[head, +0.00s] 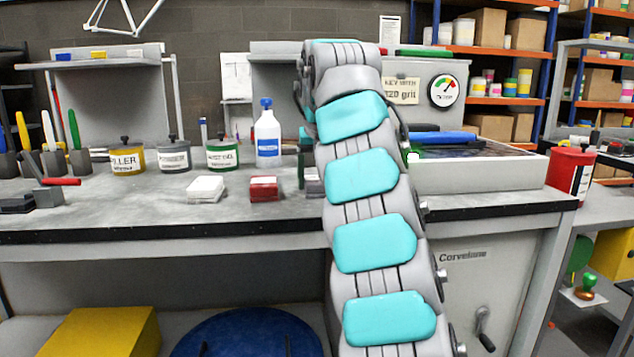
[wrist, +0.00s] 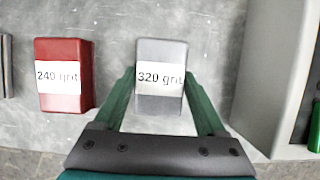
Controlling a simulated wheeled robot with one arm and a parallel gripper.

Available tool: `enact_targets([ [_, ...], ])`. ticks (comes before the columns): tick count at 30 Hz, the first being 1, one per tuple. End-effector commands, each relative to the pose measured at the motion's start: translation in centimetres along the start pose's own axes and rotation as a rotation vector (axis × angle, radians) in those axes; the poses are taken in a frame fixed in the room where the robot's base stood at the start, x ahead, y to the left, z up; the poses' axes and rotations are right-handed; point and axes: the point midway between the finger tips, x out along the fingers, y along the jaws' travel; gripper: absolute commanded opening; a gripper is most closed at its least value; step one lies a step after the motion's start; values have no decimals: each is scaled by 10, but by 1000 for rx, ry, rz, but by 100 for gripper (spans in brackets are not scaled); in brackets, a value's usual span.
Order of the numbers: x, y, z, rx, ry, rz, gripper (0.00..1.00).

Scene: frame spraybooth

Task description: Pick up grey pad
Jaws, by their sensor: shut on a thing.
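The grey pad (wrist: 160,105) has a white label reading "320 grit" and shows at the middle of the wrist view. My gripper (wrist: 161,78) has its green fingers along the pad's left and right sides, shut on it. The pad appears at bench level; whether it is lifted at all I cannot tell. In the head view my arm hides most of the pad and gripper.
A red pad (wrist: 64,75) labelled "240 grit" lies just left of the grey pad. A white pad (head: 206,188) lies farther left on the bench (head: 130,215). A spray bottle (head: 267,135) and several tins stand behind. A pale box-like tray (wrist: 275,75) stands at right.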

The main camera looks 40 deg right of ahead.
Motion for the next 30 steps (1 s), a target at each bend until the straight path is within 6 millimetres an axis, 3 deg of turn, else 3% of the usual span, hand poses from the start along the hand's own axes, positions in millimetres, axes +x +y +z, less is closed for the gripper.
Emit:
enact_targets([
  [10, -23, 1, 10, -1, 0, 1, 12],
  [23, -33, 2, 14, -2, 2, 2, 12],
  [30, -42, -4, -6, 1, -1, -2, 12],
])
